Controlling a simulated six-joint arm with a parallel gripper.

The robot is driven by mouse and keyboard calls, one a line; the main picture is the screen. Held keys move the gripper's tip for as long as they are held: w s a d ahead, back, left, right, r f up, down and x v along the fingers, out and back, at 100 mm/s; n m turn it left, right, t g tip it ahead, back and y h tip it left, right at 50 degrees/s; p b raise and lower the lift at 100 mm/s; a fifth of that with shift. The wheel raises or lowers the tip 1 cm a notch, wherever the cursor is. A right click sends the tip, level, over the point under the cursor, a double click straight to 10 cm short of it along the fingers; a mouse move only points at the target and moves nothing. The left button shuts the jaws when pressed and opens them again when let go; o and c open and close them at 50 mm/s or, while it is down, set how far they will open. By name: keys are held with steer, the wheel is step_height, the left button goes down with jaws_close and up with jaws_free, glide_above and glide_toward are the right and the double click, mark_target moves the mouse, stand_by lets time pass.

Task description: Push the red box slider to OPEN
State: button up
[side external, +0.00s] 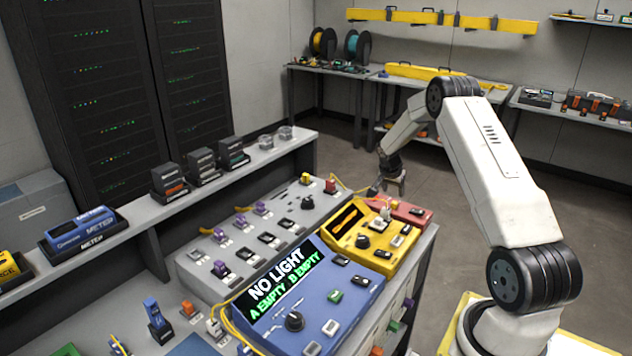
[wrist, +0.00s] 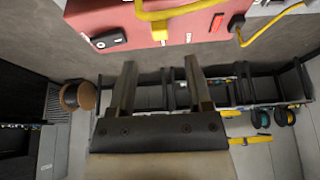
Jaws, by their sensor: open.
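The red box (side external: 404,214) sits at the far right end of the bench, behind the yellow device in the side external view. It fills the top of the wrist view (wrist: 165,25). A small black slider (side external: 417,211) is on its top; what looks like the same black part shows at the box's left in the wrist view (wrist: 108,40). I cannot read its position. My gripper (side external: 389,189) is open and empty, just beyond the red box. In the wrist view its two fingers (wrist: 160,68) point toward the box's edge, apart from it.
The yellow device (side external: 372,232) stands right beside the red box. A yellow cable (wrist: 172,12) crosses the box in the wrist view. The blue device (side external: 310,290) reads "NO LIGHT, A EMPTY, B EMPTY".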

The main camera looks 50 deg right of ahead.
mark_target(394, 203)
steer(key=shift+x, duration=3.25)
jaws_close()
